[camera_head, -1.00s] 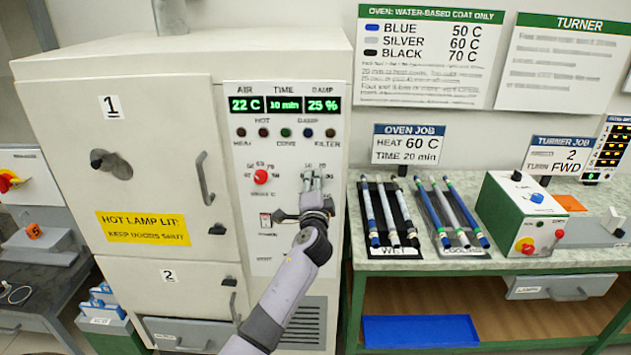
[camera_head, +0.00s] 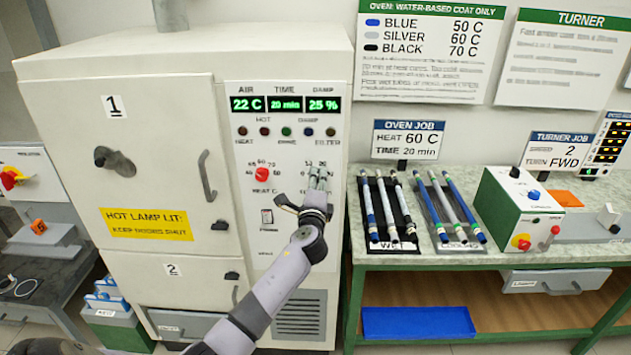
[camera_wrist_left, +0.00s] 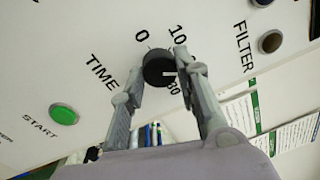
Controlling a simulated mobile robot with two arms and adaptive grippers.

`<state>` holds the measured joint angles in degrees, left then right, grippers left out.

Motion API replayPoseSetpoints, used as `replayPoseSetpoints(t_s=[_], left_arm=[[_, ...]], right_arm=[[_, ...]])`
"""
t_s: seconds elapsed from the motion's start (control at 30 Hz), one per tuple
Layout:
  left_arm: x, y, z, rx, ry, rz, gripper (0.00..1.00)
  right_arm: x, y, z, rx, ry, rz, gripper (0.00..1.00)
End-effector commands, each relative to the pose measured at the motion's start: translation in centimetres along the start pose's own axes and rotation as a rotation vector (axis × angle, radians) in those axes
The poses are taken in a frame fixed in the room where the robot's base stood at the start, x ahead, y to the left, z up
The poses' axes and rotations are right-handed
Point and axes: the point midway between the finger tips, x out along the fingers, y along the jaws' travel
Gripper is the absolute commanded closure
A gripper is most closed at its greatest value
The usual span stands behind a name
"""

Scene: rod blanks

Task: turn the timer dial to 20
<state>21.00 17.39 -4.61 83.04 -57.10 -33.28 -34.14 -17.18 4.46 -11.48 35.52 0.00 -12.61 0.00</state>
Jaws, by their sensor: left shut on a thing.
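The timer dial (camera_wrist_left: 158,69) is a black round knob marked TIME on the oven's panel, with 0, 10 and 30 visible around it. Its white pointer line points to the right, between 10 and 30; the 20 mark is hidden behind a finger. My left gripper (camera_head: 317,178) is shut on the dial, one finger on each side, as the left wrist view (camera_wrist_left: 160,70) also shows. In the head view the fingers cover most of the dial. The time display (camera_head: 286,103) reads 20 min. My right gripper is not in view.
The oven job card (camera_head: 407,139) reads HEAT 60 C, TIME 20 min. The bench (camera_head: 420,262) at right holds wet and cooling racks of rods.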

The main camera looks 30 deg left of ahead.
Motion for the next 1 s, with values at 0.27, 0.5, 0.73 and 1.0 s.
replayPoseSetpoints(t_s=[0.27,0.5,0.73,1.0], left_arm=[[-0.10,0.21,-0.23,0.003,0.005,0.003,0.98],[-0.08,0.20,-0.19,0.002,0.004,0.003,0.61],[-0.04,0.11,-0.08,0.001,0.002,0.002,0.50],[-0.25,0.09,-0.06,0.001,0.001,0.001,0.50]], right_arm=[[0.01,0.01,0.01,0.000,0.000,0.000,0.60],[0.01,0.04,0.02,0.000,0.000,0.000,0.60],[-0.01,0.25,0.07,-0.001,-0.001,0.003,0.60],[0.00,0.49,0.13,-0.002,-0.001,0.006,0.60]])
